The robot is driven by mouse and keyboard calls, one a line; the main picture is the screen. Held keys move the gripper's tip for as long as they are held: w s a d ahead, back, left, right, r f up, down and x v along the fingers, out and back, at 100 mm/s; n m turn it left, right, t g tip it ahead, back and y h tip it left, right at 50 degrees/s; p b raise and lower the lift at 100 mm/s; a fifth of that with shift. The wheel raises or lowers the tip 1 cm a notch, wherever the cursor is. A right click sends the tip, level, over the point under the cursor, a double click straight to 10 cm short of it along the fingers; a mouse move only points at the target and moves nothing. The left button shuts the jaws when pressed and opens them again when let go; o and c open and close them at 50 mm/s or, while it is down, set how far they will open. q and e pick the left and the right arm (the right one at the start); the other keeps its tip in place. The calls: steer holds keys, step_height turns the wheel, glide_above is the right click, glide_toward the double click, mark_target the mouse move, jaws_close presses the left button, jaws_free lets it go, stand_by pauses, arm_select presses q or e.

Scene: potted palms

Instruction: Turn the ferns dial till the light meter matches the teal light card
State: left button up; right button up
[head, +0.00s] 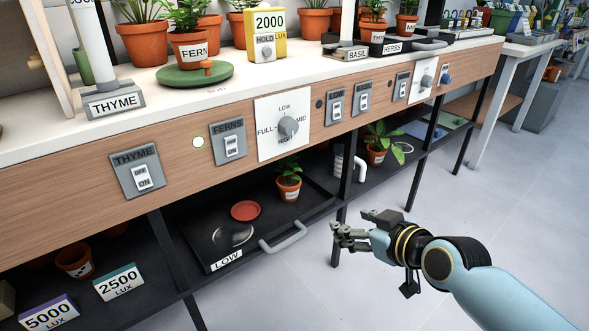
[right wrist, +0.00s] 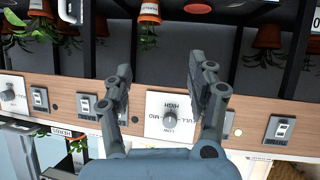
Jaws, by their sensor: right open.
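The dial (head: 288,127) is a grey knob on a white plate marked LOW, MID, HIGH and FULL, right of the FERNS switch (head: 228,143). I cannot tell its exact setting. The yellow light meter (head: 279,46) on the bench top reads 2000 LUX. The teal light card (head: 119,282), on the lower shelf at left, reads 2500 LUX. My right gripper (head: 350,230) is open and empty, below and right of the dial, out in front of the bench. In the upside-down right wrist view the dial (right wrist: 170,117) shows between my open fingers (right wrist: 160,68), apart from them. My left gripper is out of view.
A purple 5000 LUX card (head: 48,313) stands beside the teal one. A THYME switch (head: 137,172), more switches and a second dial (head: 425,76) line the wooden front. A black LOW tray (head: 210,258) with a grey handle sits below. The floor at right is clear.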

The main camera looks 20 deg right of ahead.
mark_target(292, 128)
steer(key=w+a+r+n+t+y+b, duration=0.1)
steer(key=w+a+r+t+y+b, duration=0.2)
steer(key=r, duration=0.4)
steer(key=w+a+r+n+t+b, duration=0.1)
steer(key=w+r+b, duration=0.1)
steer(key=r+b, duration=0.35)
steer(key=shift+t, duration=0.4)
steer(key=b+x, duration=0.1)
steer(key=x, duration=0.3)
steer(key=r+b+x, duration=0.1)
steer(key=x, duration=0.2)
steer(key=shift+d+b, duration=0.1)
steer(key=shift+b, duration=0.2)
steer(key=b+x, duration=0.1)
steer(key=x, duration=0.2)
steer(key=shift+w, duration=0.35)
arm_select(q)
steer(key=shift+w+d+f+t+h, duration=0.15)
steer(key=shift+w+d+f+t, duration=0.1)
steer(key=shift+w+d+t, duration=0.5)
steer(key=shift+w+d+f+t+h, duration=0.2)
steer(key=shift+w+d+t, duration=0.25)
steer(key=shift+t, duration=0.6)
arm_select(e)
steer(key=shift+w+a+r, duration=0.1)
steer(key=shift+w+a, duration=0.15)
steer(key=shift+w, duration=0.3)
